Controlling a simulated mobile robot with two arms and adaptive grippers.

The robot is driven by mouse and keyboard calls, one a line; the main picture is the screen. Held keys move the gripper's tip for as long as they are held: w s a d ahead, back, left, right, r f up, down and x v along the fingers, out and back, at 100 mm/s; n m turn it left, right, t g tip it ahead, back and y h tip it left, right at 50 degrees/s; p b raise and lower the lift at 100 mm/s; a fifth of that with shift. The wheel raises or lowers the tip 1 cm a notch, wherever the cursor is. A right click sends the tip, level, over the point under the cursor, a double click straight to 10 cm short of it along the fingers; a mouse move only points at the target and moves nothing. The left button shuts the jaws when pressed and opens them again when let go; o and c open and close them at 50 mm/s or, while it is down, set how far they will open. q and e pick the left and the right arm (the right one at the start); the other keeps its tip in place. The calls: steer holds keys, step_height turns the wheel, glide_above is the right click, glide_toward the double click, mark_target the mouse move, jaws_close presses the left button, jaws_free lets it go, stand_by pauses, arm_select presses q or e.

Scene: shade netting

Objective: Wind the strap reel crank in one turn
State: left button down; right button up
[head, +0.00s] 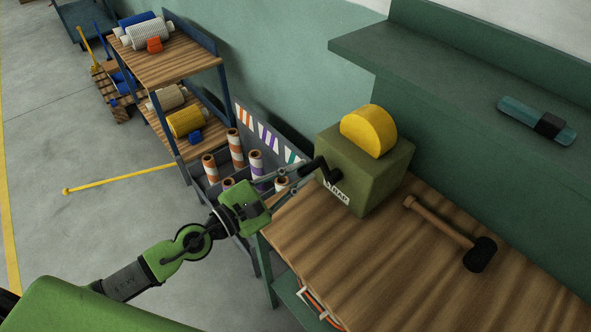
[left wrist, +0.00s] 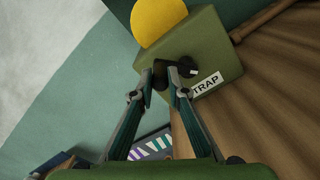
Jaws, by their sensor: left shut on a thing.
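The strap reel is an olive green box (head: 360,170) with a yellow half-round reel (head: 369,131) on top and a partly cut-off white "TRAP" label (left wrist: 207,84) on its front. It stands at the left end of the wooden bench. A black crank (head: 328,172) is on the front face; in the left wrist view the crank (left wrist: 185,69) runs left from its hub to the grip. My left gripper (head: 302,177) reaches in from the left and is shut on the crank's grip; its fingers (left wrist: 163,86) stand either side of it. My right gripper is not in view.
A mallet (head: 448,232) lies on the bench top (head: 400,270), right of the box. A teal tool (head: 536,121) lies on the green shelf above. A rack of striped rolls (head: 235,148) and a shelf unit with spools (head: 165,68) stand left of the bench.

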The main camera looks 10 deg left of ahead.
arm_select(q)
steer(key=shift+s+d+r+m+p, duration=0.25)
steer(key=shift+d+m+p, duration=0.25)
steer(key=shift+m, duration=0.85)
steer(key=shift+s+d+r+m+p, duration=0.15)
steer(key=shift+s+d+m+p, duration=0.35)
steer(key=shift+m, duration=0.8)
steer(key=shift+s+d+r+m+p, duration=0.3)
steer(key=shift+m+p, duration=0.35)
steer(key=shift+m, duration=0.7)
steer(key=shift+d+f, duration=0.1)
steer(key=shift+f, duration=0.05)
steer(key=c, duration=2)
jaws_free()
steer(key=v, duration=1.2)
